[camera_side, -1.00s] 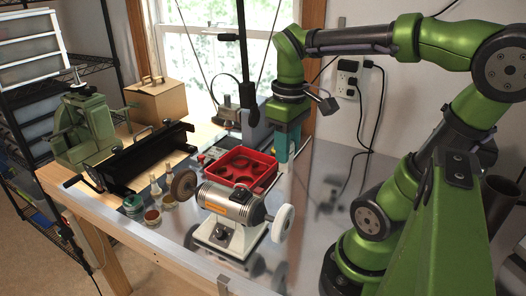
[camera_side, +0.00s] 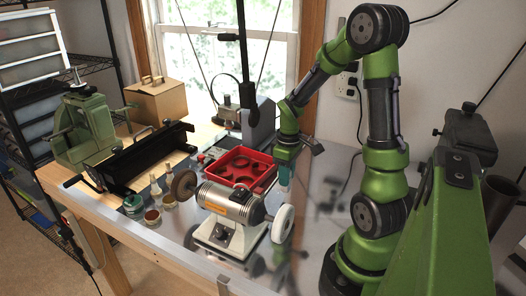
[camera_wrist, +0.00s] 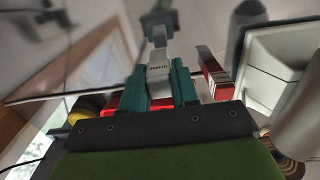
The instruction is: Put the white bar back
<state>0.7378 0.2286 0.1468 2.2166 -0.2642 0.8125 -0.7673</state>
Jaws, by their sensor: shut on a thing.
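My gripper (camera_side: 284,182), with teal fingers, is just right of the red tray and behind the bench grinder in the side view. In the wrist view my gripper (camera_wrist: 160,92) is shut on the white bar (camera_wrist: 158,69), a pale block with dark lettering that sticks out past the fingertips. The bar is too small to make out in the side view. The red tray (camera_side: 264,158) has round recesses and sits on the metal bench top; part of it shows behind the fingers in the wrist view.
The bench grinder (camera_side: 232,203) with its white buffing wheel (camera_side: 283,223) stands close in front of my gripper. Small jars (camera_side: 152,217) stand left. The metal top (camera_side: 325,190) is fairly clear to the right.

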